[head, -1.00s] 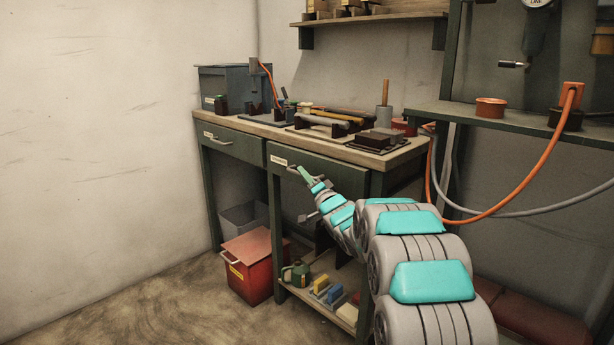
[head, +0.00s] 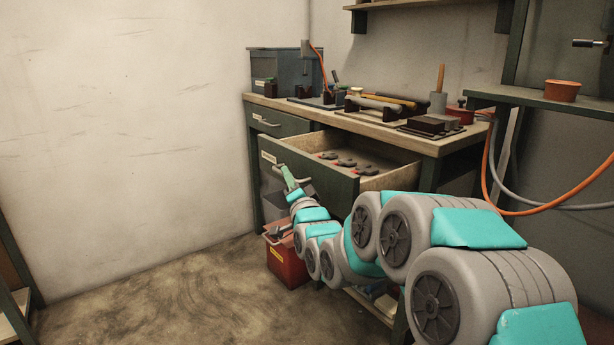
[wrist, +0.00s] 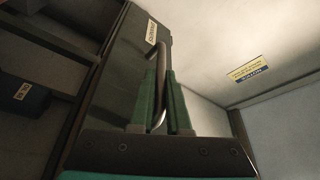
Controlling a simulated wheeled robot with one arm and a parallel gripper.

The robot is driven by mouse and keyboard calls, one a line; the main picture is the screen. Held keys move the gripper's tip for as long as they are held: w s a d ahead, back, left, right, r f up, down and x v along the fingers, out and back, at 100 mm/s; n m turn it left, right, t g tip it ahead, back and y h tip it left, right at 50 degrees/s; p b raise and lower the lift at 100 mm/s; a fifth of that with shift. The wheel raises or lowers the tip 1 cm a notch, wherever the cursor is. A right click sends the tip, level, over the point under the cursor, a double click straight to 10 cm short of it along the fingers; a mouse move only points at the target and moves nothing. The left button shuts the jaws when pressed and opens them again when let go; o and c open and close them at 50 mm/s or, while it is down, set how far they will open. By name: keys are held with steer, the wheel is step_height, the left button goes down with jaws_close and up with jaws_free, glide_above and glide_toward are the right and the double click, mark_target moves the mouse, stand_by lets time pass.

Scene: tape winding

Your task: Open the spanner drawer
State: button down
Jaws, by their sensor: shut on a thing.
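The spanner drawer (head: 310,172) in the workbench is pulled out in the head view. Several spanners with red parts (head: 345,162) lie on its wooden floor. My gripper (head: 290,180) is at the drawer's front, on the left part of the dark green face. In the wrist view, the green fingers (wrist: 164,105) are shut on the metal bar handle (wrist: 160,75), with the drawer front (wrist: 125,75) and its white label (wrist: 151,32) beyond. In the head view the fingers partly hide the handle.
A second drawer (head: 280,122) to the left is shut. Tools and blocks lie on the bench top (head: 390,128). A red box (head: 285,262) stands on the floor just below my arm. Open floor (head: 170,290) lies to the left.

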steer(key=shift+s+a, duration=0.65)
steer(key=shift+a, duration=0.35)
steer(key=c, duration=0.9)
jaws_free()
steer(key=v, duration=0.7)
steer(key=shift+s+d, duration=0.1)
steer(key=shift+s, duration=0.3)
steer(key=shift+f, duration=0.1)
